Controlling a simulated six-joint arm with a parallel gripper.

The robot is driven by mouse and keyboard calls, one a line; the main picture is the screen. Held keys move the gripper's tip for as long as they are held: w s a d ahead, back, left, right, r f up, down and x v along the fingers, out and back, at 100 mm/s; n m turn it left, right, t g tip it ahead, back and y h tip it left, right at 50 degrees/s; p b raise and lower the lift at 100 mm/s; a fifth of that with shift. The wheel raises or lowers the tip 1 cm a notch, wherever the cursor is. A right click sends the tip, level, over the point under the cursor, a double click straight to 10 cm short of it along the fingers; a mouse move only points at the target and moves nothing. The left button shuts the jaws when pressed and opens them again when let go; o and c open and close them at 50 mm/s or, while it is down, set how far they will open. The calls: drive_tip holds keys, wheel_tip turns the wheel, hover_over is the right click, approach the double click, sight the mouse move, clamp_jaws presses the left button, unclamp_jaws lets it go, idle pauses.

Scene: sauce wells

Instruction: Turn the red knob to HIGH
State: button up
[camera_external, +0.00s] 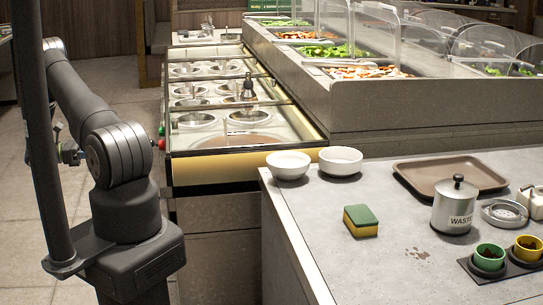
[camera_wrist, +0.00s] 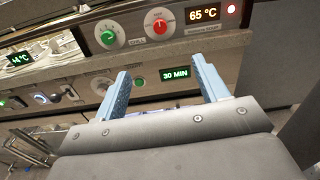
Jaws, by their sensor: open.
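The red knob (camera_wrist: 158,24) sits on a pale round dial plate near the top of the wrist view, on the grey front panel. It has a light mark, but its setting and any HIGH label are too small to read. My gripper (camera_wrist: 160,67) is open and empty, with two pale blue fingers spread apart. The fingertips lie below the red knob in the picture and are apart from it. In the external view a small red knob (camera_external: 161,143) shows at the left side of the sauce-well counter, beside my arm. My gripper cannot be made out there.
A green knob (camera_wrist: 107,38) is left of the red one. A ledge and a lower panel with a 30 MIN display (camera_wrist: 175,74) lie below. The sauce wells (camera_external: 195,119) are set in the counter top.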

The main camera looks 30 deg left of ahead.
drive_tip(key=shift+w+d+n, duration=0.1)
drive_tip(key=shift+w+n, duration=0.2)
drive_tip(key=shift+w, duration=0.05)
drive_tip(key=shift+c, duration=1.4)
approach(162, 145)
drive_tip(key=w+a+x, duration=0.1)
drive_tip(key=x, duration=0.6)
drive_tip(key=shift+f+g, duration=0.3)
drive_tip(key=shift+f, duration=0.05)
drive_tip(key=shift+w, duration=0.15)
drive_tip(key=c, duration=1)
